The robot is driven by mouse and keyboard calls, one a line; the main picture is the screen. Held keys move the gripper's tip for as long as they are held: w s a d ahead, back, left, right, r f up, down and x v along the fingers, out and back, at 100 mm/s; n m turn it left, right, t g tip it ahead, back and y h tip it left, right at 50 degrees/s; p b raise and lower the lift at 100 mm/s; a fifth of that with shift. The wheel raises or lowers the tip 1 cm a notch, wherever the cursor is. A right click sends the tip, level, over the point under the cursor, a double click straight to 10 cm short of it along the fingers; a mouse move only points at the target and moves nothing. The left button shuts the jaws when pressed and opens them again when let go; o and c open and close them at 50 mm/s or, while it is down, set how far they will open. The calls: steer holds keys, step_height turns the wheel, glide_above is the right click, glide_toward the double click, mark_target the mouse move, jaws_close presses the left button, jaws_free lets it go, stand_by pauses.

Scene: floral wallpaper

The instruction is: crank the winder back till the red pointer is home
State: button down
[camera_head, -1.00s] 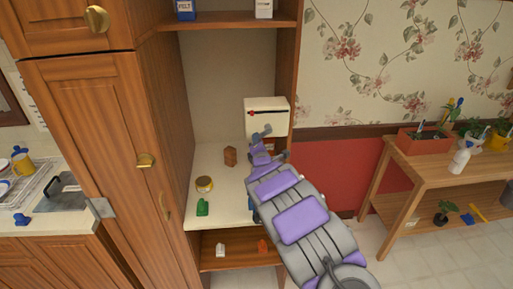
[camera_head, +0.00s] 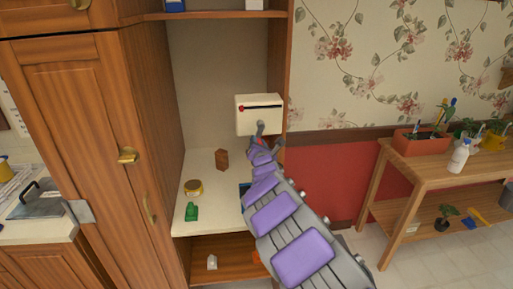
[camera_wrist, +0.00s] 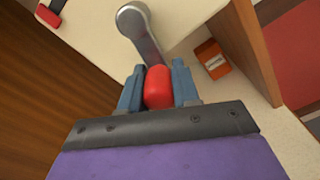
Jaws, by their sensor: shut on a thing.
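The winder is a cream box (camera_head: 259,101) on the back wall of the cupboard niche. A dark slot runs across its face, and the red pointer (camera_head: 241,108) sits at the slot's left end. The pointer also shows at the top left of the wrist view (camera_wrist: 48,15). A grey metal crank (camera_wrist: 137,24) ends in a red knob (camera_wrist: 158,87). My gripper (camera_wrist: 158,90) is shut on this knob, with a blue-grey finger on each side. In the head view my arm hides the knob.
An orange box (camera_wrist: 211,59) lies right of the crank. On the niche counter (camera_head: 218,211) stand a brown block (camera_head: 222,159), a yellow roll (camera_head: 193,187) and a green object (camera_head: 192,212). A plant bench (camera_head: 430,165) stands at right.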

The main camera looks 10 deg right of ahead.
steer(key=shift+d+f, duration=0.1)
steer(key=shift+f, duration=0.05)
steer(key=c, duration=0.9)
jaws_free()
steer(key=shift+o, duration=0.4)
steer(key=s+p, duration=0.3)
steer(key=s, duration=1.4)
steer(key=shift+s, duration=0.15)
